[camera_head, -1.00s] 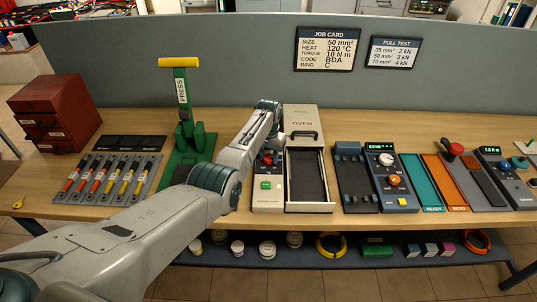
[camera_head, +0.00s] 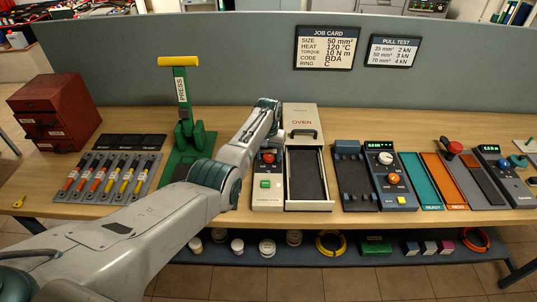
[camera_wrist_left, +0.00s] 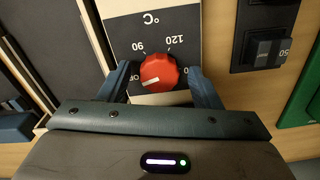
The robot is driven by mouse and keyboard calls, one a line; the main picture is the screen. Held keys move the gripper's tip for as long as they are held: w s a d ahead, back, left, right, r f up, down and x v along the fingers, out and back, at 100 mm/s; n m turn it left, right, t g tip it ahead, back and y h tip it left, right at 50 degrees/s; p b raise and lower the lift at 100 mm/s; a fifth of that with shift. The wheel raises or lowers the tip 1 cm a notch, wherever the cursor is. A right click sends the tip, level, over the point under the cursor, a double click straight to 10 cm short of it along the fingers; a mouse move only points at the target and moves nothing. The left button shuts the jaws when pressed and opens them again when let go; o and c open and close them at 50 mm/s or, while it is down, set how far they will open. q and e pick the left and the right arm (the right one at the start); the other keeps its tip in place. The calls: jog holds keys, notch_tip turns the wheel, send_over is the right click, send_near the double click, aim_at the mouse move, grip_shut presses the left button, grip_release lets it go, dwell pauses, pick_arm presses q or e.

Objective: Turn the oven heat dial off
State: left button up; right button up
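The oven heat dial (camera_wrist_left: 159,72) is a red round knob with a white mark on a dark panel. The mark points to the lower left, towards the partly hidden OFF label (camera_wrist_left: 134,79); 90 and 120 show upside down beside it. My left gripper (camera_wrist_left: 159,75) is open, one finger on each side of the dial, with a gap visible on both sides. In the head view the dial (camera_head: 268,157) shows just below my left wrist, on the control panel left of the oven (camera_head: 301,115). My right gripper is in neither view.
A green button (camera_head: 265,183) sits below the dial. The oven's dark tray (camera_head: 288,190) extends just to the right. The green press (camera_head: 181,95) stands to the left, and a dark device with a white dial (camera_head: 386,158) stands to the right.

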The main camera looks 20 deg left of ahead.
aim_at(268, 156)
pick_arm(q)
jog(key=shift+r, duration=0.1)
notch_tip(268, 156, up, 11)
jog(key=b, duration=0.2)
jog(key=shift+f, duration=0.2)
jog(key=shift+s, duration=0.1)
dwell(0.5)
